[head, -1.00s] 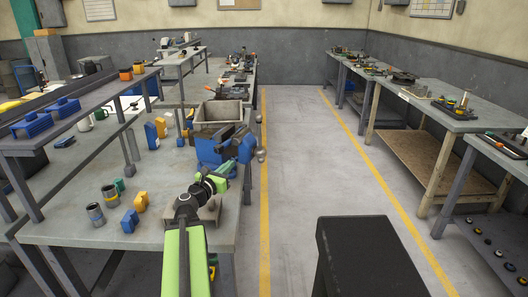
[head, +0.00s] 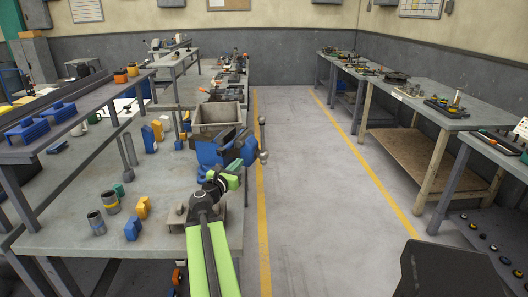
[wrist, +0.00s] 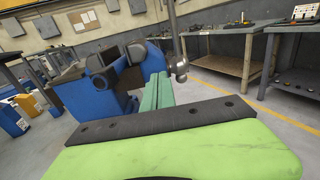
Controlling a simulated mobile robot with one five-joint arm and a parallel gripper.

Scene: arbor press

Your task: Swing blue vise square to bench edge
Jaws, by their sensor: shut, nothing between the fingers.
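The blue vise (head: 208,154) stands on the left workbench near its right edge, just in front of a grey bin. Its dark jaw end and a steel handle bar with ball ends (head: 263,138) stick out past the bench edge. The vise looks turned at an angle to that edge. My gripper (head: 229,172) is shut and empty, close to the near side of the vise; contact cannot be told. In the wrist view the blue vise (wrist: 85,98) is ahead and left of my green fingers (wrist: 156,92), with the handle bar (wrist: 176,50) hanging on the right.
The grey bin (head: 217,118) stands behind the vise. The floor aisle (head: 310,180) is clear. A black box-like shape (head: 450,275) is at lower right.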

